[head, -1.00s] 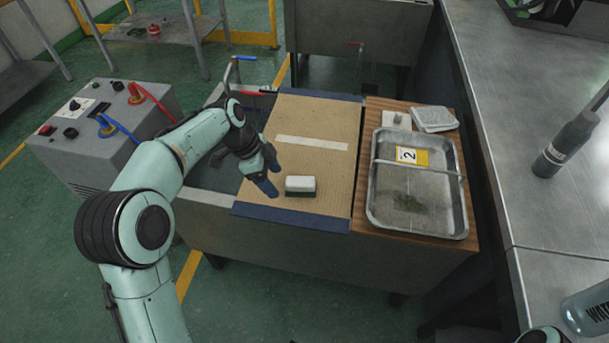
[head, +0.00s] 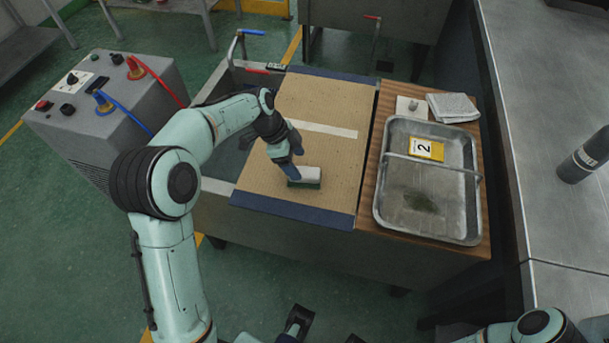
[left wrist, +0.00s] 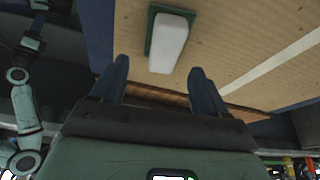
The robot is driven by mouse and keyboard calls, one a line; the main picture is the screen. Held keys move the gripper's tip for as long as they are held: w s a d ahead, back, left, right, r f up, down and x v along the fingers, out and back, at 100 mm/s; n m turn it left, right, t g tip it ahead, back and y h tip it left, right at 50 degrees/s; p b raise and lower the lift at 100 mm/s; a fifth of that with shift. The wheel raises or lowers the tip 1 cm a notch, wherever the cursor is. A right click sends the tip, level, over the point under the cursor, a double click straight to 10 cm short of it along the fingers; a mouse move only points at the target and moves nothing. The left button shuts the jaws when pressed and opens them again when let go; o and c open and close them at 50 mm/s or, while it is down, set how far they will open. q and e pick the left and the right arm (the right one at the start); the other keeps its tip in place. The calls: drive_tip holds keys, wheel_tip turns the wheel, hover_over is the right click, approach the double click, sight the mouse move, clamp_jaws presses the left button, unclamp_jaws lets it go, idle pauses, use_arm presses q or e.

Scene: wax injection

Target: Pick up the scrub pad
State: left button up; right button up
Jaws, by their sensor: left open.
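The scrub pad (head: 308,180), a white block on a dark green base, lies flat on the tan board near its front edge. In the left wrist view the pad (left wrist: 169,43) sits beyond the fingertips, roughly between their lines. My left gripper (head: 292,168) is open and empty, pointing down at the pad's left end. In the head view its fingers cover part of the pad's upper left side. In the left wrist view both fingers (left wrist: 160,75) are apart with nothing between them.
The board (head: 330,105) has blue strips at its ends and a white stripe across. To the right, a metal tray (head: 380,205) with a yellow number 2 card (head: 427,149) sits on a wooden surface. A folded cloth (head: 453,107) lies behind. A grey box (head: 140,105) with hoses stands left.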

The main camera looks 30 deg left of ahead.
sight(304, 171)
use_arm(q)
drive_tip(key=x, duration=0.5)
drive_tip(key=shift+w+a+f, duration=0.15)
drive_tip(key=shift+w+a, duration=0.05)
drive_tip(key=shift+w, duration=0.1)
drive_tip(key=shift+c, duration=0.3)
drive_tip(key=c, duration=1.1)
wheel_tip(304, 171, up, 20)
drive_tip(key=p, duration=0.3)
